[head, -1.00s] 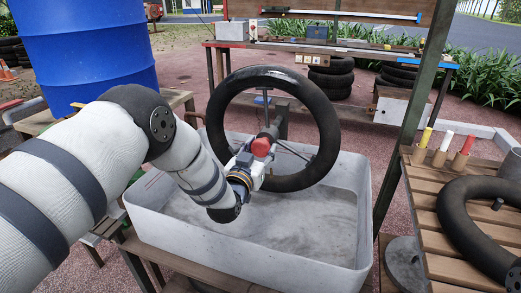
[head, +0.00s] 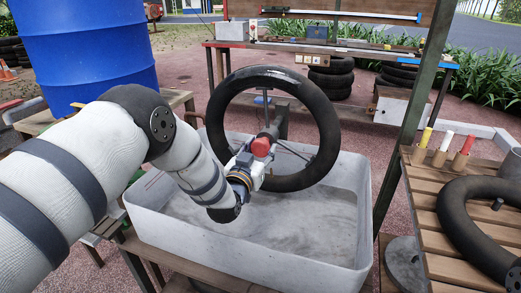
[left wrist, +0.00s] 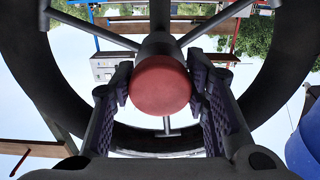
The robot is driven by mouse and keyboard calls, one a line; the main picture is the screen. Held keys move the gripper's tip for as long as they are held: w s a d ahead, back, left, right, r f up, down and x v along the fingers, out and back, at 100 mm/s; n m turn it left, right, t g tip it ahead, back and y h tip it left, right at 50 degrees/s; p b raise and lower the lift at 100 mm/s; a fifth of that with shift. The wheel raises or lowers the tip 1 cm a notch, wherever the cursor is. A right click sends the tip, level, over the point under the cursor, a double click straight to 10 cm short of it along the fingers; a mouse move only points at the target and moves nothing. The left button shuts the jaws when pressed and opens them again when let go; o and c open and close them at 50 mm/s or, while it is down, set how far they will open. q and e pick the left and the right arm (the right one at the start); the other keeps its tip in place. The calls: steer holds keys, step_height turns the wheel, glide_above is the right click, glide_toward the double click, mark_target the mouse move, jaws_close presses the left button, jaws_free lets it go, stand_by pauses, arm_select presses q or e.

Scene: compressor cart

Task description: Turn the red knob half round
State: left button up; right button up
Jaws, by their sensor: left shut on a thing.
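The red knob (head: 261,147) sits at the middle of a black ring (head: 325,120) that looks like a tyre or inner tube, standing upright over a grey basin. It also shows large and round in the left wrist view (left wrist: 160,86), in front of a grey hub with spokes. My left gripper (head: 255,160) reaches it from the front left. In the left wrist view its two ridged fingers (left wrist: 161,92) stand on either side of the knob, shut on it. My right gripper is not in view.
The grey basin (head: 358,215) stands below the ring. A blue barrel (head: 85,45) is at the back left. At the right, a slatted wooden table (head: 430,220) bears another black tube (head: 465,235) and several coloured sticks. A workbench (head: 385,58) stands behind.

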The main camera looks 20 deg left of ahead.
arm_select(q)
steer(key=shift+f, duration=0.25)
steer(key=o, duration=1.1)
steer(key=shift+o, duration=0.2)
steer(key=shift+r, duration=0.15)
steer(key=s, duration=0.7)
steer(key=shift+s+a, duration=0.15)
steer(key=shift+s, duration=0.15)
